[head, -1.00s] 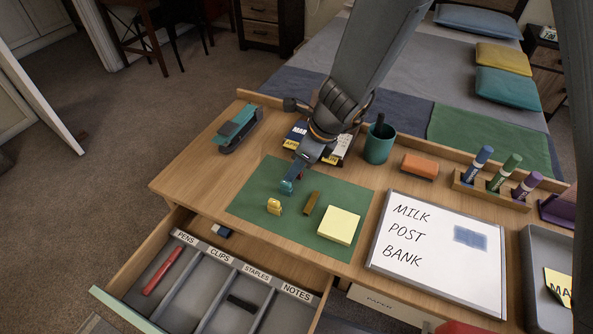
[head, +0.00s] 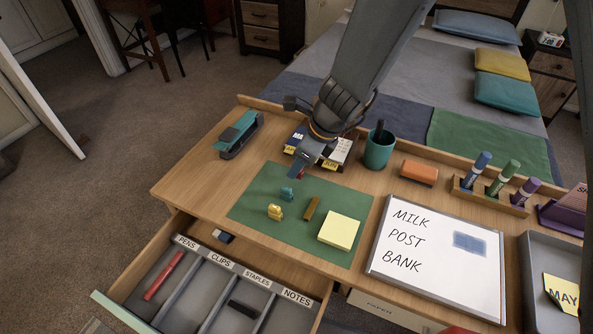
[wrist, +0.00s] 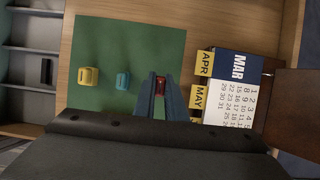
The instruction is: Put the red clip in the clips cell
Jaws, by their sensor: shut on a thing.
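My gripper (head: 299,173) is over the far edge of the green blotter (head: 248,205), shut on the red clip (wrist: 160,84). In the wrist view the clip sits between the two fingertips; in the head view only a bit of red (head: 301,175) shows. I cannot tell whether it is clear of the blotter. A teal clip (head: 287,194) and a yellow clip (head: 275,212) stand on the blotter. The open drawer has cells labelled pens, clips, staples and notes. The clips cell (head: 204,292) looks empty in its visible part.
A red pen (head: 163,276) lies in the pens cell and a dark block (head: 243,309) in the staples cell. A brown bar (head: 312,208) and yellow notes (head: 339,229) lie on the blotter. A calendar (wrist: 232,88) is close beside the gripper. A whiteboard (head: 404,240) lies right.

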